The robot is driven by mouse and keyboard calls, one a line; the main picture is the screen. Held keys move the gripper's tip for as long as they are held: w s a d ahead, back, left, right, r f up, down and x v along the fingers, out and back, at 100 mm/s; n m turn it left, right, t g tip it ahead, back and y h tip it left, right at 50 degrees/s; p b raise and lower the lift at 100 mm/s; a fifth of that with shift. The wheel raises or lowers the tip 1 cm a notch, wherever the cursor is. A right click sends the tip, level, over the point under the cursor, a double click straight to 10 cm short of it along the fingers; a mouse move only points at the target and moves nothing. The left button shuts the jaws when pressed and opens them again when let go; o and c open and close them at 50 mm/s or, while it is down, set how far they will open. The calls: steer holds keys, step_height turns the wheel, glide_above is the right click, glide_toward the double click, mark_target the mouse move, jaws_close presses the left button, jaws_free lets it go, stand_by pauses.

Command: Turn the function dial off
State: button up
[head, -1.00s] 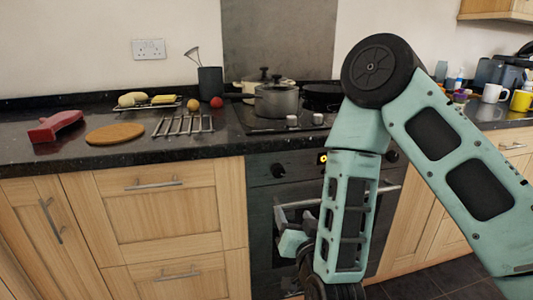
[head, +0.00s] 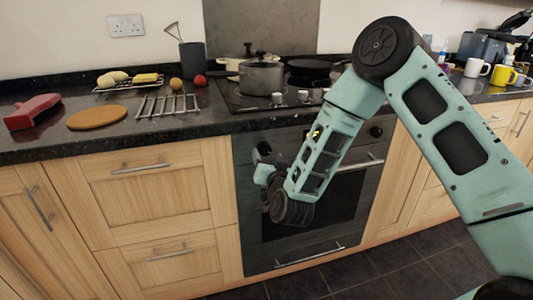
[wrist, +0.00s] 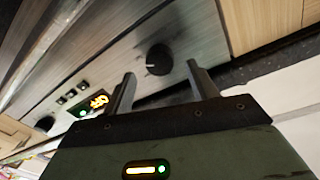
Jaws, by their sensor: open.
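The built-in oven has a dark control panel with two round black dials and a lit display (head: 316,133) between them. The left dial (head: 264,148) is partly behind my gripper (head: 262,174) in the head view. In the wrist view, a dial (wrist: 158,60) with a small pale mark on its edge lies ahead, between the two fingertips of my gripper (wrist: 161,70). The fingers are spread apart and empty, with no contact visible. The right dial (head: 376,131) is clear of the arm. It also shows small in the wrist view (wrist: 45,123). Dial labels are unreadable.
The oven door handle (head: 362,164) sticks out below the panel, partly behind my arm. The granite worktop (head: 60,147) overhangs above. A pot (head: 261,78) stands on the hob. Wooden drawers (head: 160,185) flank the oven on the left.

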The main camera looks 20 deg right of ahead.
mark_target(265, 149)
steer(key=shift+w, duration=1.4)
steer(key=shift+c, duration=0.4)
steer(key=c, duration=0.9)
